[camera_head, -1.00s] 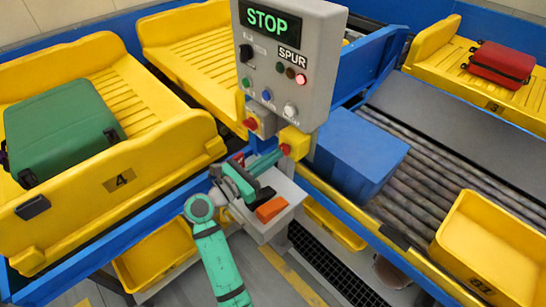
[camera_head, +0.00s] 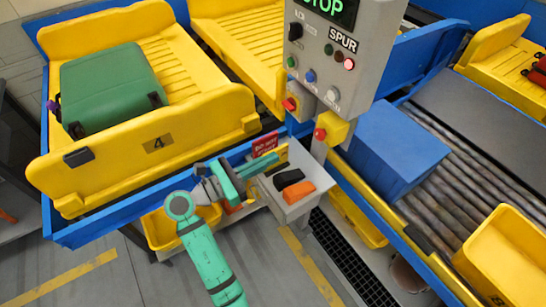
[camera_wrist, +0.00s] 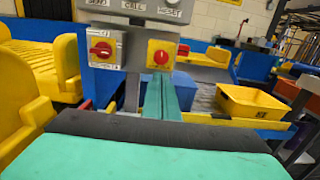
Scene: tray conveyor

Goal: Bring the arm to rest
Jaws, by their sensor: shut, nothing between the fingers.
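My gripper (camera_head: 264,164) is at the end of my green arm, in front of the control panel post in the head view. Its green fingers are shut and empty. In the wrist view the closed fingers (camera_wrist: 161,97) point towards the red button on its yellow box (camera_wrist: 160,57), and appear just below it. In the head view the fingers are above and beside the small grey shelf (camera_head: 299,207), apart from the orange and black items on it.
The control panel (camera_head: 345,45) shows STOP. A yellow tray (camera_head: 150,140) marked 4 holds a green suitcase (camera_head: 108,88) at the left. A blue box (camera_head: 388,145) and a yellow bin (camera_head: 507,255) are by the rollers at the right. Grey floor is free at the front left.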

